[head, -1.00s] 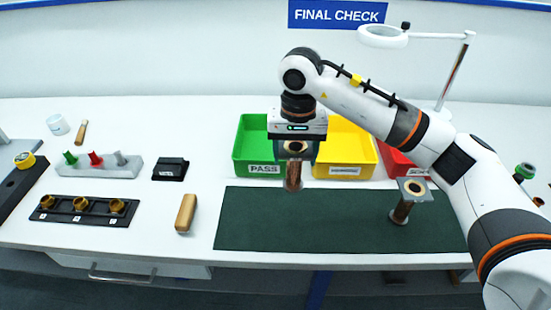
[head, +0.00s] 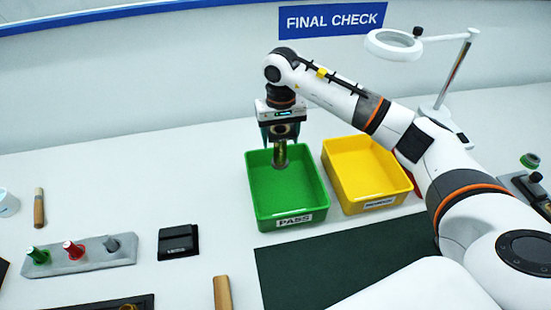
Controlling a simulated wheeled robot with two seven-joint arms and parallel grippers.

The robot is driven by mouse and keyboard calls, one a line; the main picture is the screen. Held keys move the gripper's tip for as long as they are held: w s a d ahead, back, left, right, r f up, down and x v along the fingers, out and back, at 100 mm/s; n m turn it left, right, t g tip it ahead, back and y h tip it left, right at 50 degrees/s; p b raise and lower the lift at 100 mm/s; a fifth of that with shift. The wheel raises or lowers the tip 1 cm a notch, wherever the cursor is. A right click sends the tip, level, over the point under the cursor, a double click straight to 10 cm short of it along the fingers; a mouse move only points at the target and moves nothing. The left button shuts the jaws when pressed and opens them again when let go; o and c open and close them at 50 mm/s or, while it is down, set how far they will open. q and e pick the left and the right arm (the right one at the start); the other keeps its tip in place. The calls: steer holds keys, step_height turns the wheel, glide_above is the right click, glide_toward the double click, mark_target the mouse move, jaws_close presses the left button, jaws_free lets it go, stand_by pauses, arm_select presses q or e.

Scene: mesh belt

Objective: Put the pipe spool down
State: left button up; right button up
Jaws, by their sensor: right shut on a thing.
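The pipe spool (head: 281,158) is a short brownish metal tube, upright below my right gripper (head: 281,140). My right gripper is shut on its upper part, and the fingers hide some of it. The spool's lower end shows against the inside of the green bin (head: 262,207) labelled PASS. I cannot tell whether it touches the bin floor. My left gripper is not in view.
A yellow bin (head: 384,193) stands right of the green one. The dark green mat (head: 300,270) lies in front. A black block (head: 178,242) and a grey holder with coloured plugs (head: 80,260) stand left. A ring lamp (head: 394,45) stands behind.

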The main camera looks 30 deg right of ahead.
mark_target(280, 154)
step_height(280, 154, down, 2)
steer(key=shift+s+d, duration=0.1)
steer(key=shift+s, duration=0.05)
steer(key=shift+f+p, duration=0.45)
steer(key=shift+f, duration=0.2)
step_height(280, 154, down, 2)
steer(key=shift+f+p, duration=0.1)
steer(key=shift+p, duration=0.4)
steer(key=shift+f, duration=0.3)
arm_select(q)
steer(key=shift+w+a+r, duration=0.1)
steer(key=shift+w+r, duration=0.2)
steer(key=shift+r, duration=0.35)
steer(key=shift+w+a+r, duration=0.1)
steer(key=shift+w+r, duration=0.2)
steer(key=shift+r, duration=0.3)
arm_select(e)
steer(key=shift+f, duration=0.1)
steer(key=shift+f, duration=0.15)
steer(key=o, duration=1.4)
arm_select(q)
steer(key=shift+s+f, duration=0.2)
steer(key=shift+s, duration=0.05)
